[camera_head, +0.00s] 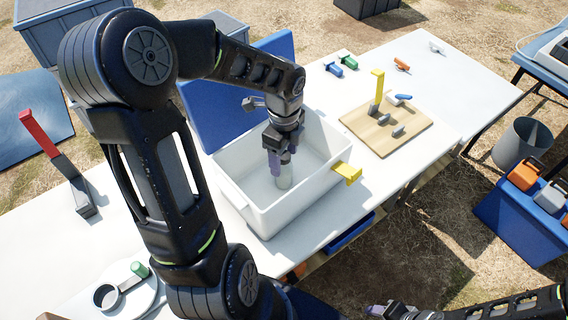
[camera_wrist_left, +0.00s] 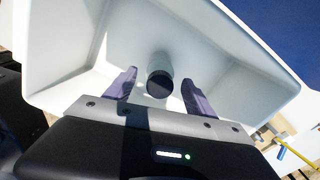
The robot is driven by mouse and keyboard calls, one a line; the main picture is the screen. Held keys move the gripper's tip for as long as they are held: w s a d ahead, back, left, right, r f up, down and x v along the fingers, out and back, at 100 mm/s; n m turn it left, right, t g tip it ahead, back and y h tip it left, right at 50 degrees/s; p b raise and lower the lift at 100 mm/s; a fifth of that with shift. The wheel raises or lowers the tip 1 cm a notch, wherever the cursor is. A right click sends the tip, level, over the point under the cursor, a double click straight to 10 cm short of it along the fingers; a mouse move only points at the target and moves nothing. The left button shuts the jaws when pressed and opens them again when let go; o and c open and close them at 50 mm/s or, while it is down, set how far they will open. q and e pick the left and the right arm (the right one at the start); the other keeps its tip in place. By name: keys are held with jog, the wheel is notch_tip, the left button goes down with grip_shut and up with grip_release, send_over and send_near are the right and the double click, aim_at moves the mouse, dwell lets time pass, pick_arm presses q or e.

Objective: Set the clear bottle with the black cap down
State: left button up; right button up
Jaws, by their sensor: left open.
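The clear bottle (camera_head: 284,181) stands inside the white cooler box (camera_head: 262,214), on or near its floor. In the left wrist view its black cap (camera_wrist_left: 159,84) shows between the fingers, with a gap on each side. My left gripper (camera_head: 277,160) points down into the box above the bottle. Its two purple fingers are open, also in the left wrist view (camera_wrist_left: 158,90). The bottle looks upright. My right gripper (camera_head: 388,311) is at the bottom edge of the head view, away from the table, and its fingers are partly cut off.
The box's blue lid (camera_head: 235,95) stands open behind it, and a yellow latch (camera_head: 347,172) sticks out at its right. A wooden board (camera_head: 386,128) with a yellow-handled tool lies to the right. A red-handled tool (camera_head: 58,160) stands at left.

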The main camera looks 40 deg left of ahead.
pick_arm(q)
notch_tip(320, 180, up, 7)
jog(key=shift+r, duration=0.2)
jog(key=shift+r, duration=0.1)
dwell(0.5)
